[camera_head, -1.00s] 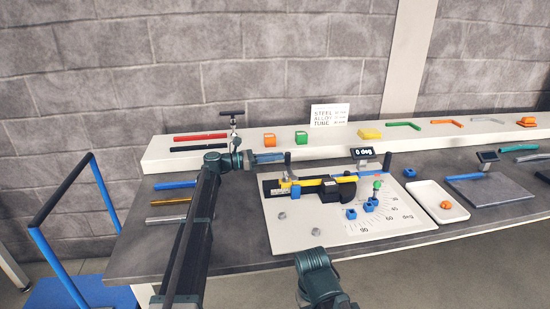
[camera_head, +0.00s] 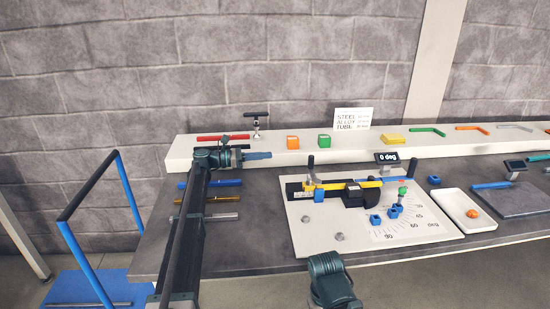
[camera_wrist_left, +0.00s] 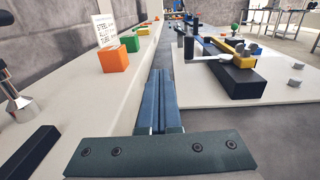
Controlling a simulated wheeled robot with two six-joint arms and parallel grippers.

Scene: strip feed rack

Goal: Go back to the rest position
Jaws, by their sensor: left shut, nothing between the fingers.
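My left gripper (camera_head: 270,155) is shut and empty. It points right, just above the table along the front of the white shelf, left of the bending fixture. In the left wrist view its two blue-grey fingers (camera_wrist_left: 160,90) lie together with nothing between them. Part of my right arm shows at the bottom middle of the head view; its gripper is out of the picture. The bending fixture (camera_head: 297,220) is a pale plate with a black and yellow bender (camera_head: 366,196) and an angle scale, its display reading 0 deg.
The white shelf (camera_head: 300,157) carries an orange block (camera_head: 293,142), a green block (camera_head: 325,141) and bent strips. Blue, orange and grey bars lie beside my left arm. A white tray (camera_head: 452,197) stands right. A blue-railed platform (camera_head: 85,285) is at left.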

